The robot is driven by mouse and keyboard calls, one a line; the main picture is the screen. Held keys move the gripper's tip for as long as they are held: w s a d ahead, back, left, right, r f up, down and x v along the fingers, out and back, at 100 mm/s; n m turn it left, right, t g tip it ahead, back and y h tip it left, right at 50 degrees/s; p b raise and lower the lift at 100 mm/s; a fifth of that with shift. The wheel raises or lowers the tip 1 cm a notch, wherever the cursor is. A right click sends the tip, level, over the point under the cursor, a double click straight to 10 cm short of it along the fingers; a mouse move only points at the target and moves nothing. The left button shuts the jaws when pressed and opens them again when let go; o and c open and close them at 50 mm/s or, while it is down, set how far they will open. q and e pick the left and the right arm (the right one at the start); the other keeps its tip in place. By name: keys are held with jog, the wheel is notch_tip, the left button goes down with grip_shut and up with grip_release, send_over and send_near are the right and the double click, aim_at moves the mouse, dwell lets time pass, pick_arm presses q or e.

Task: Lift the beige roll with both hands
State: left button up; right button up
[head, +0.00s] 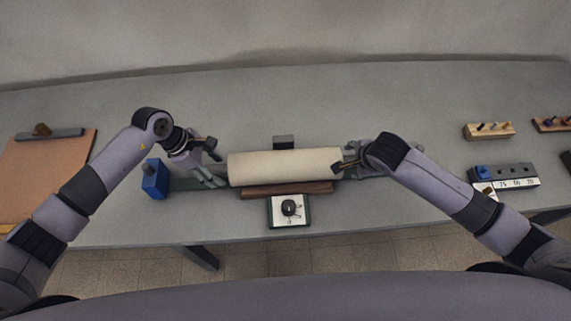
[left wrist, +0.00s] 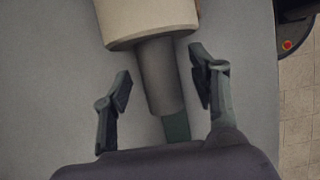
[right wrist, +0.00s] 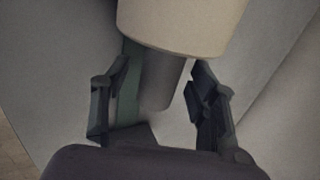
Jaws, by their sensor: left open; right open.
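The beige roll (head: 285,166) lies level across the middle of the table in the head view. A grey core sticks out of each end; the left wrist view shows one core end (left wrist: 160,75) and the right wrist view shows the other (right wrist: 162,84). My left gripper (head: 215,166) is open at the roll's left end, its fingers on either side of the core in its wrist view. My right gripper (head: 345,168) is open at the right end, its fingers on either side of that core. I cannot tell whether any finger touches a core.
A blue block (head: 154,179) stands left of the roll. A brown strip (head: 290,188) and a white pad with a dark knob (head: 289,209) lie in front. A clipboard (head: 45,170) is far left; peg blocks (head: 489,131) are at right. The table behind the roll is mostly clear.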

pick_arm(q)
jog(key=shift+d+f, duration=0.2)
jog(key=shift+f, duration=0.35)
pick_arm(e)
jog(key=shift+w+f, duration=0.25)
jog(key=shift+f, duration=0.3)
pick_arm(q)
jog(key=shift+c, duration=0.4)
pick_arm(e)
jog(key=shift+c, duration=0.4)
pick_arm(q)
grip_shut()
pick_arm(e)
grip_shut()
pick_arm(q)
jog(key=shift+w+r, duration=0.1)
jog(key=shift+r, duration=0.05)
pick_arm(e)
jog(key=shift+r, duration=0.1)
